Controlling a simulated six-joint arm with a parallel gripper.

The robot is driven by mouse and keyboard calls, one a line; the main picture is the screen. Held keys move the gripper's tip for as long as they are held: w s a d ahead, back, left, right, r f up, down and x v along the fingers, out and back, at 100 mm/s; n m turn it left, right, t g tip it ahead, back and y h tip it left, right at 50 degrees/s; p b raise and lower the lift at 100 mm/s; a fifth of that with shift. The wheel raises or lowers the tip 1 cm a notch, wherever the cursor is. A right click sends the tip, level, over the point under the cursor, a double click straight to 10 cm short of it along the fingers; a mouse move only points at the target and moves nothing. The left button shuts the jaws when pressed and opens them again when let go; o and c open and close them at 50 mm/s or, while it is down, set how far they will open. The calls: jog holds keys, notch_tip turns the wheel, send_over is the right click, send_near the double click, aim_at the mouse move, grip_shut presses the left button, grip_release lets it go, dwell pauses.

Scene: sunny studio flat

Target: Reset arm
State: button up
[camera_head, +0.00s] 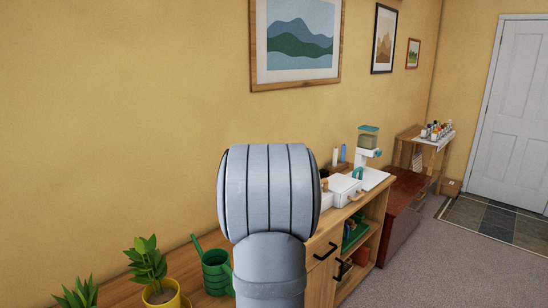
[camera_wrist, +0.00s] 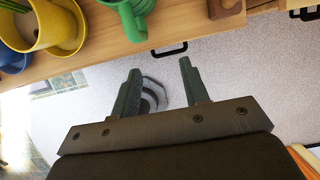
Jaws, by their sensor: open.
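My gripper (camera_wrist: 160,82) shows in the wrist view with its two dark green fingers apart and nothing between them. It hangs in front of the wooden cabinet top (camera_wrist: 170,28), over the pale floor. A round grey object, which may be part of my own base, shows below between and behind the fingers. In the head view my grey arm link stands upright in the middle and hides part of the cabinet; the gripper itself is not seen there.
On the cabinet stand a potted plant in a yellow pot (camera_head: 166,295), a green watering can (camera_head: 215,272), a white box (camera_head: 345,188) and a dispenser (camera_head: 368,150). A red-brown chest (camera_head: 400,215) and a shelf with bottles (camera_head: 437,132) stand beyond. The carpet (camera_head: 450,270) at right is clear.

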jog(key=s+d+f+n+g, duration=0.1)
jog(key=d+f+n+g, duration=0.1)
jog(key=f+n, duration=0.3)
jog(key=s+d+f+n+g, duration=0.1)
jog(key=d+f+n+g, duration=0.2)
jog(key=n, duration=1.1)
jog(key=shift+s+d+f+h, duration=0.25)
jog(key=shift+d+f+h, duration=0.1)
jog(key=shift+f, duration=0.95)
